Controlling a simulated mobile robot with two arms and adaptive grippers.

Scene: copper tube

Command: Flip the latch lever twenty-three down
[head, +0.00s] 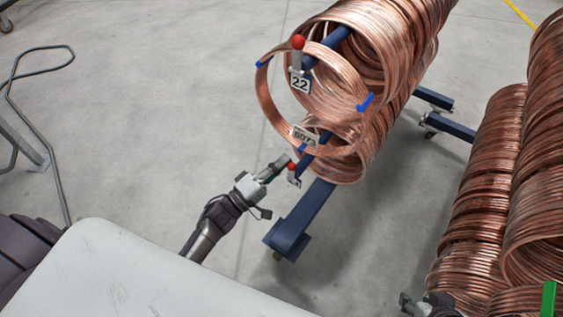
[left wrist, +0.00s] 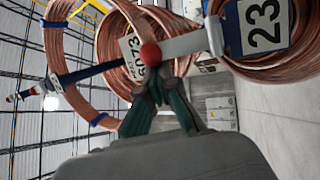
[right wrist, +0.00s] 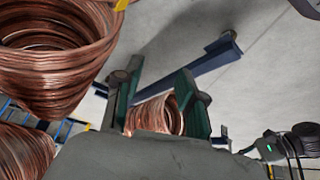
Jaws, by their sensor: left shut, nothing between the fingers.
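Lever twenty-three is a short pale lever with a red ball knob (head: 292,166) at the end of the lower blue rack arm, and it points up above its number plate. In the left wrist view, its pale bar (left wrist: 188,44) runs from the "23" plate (left wrist: 262,25) to the knob. My left gripper (head: 284,162) is shut and empty, right beside the knob. In the left wrist view its fingertips (left wrist: 154,84) are close by the knob; I cannot tell whether they touch. My right gripper (right wrist: 157,88) is open and empty, far from the lever, at the bottom of the head view (head: 425,303).
Above stands lever 22 with a red knob (head: 298,41) and plate (head: 300,82). A loose copper coil ring with blue ties (head: 262,95) and a 6073 tag (head: 305,136) hangs close to lever twenty-three. More copper coils (head: 490,170) stand right.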

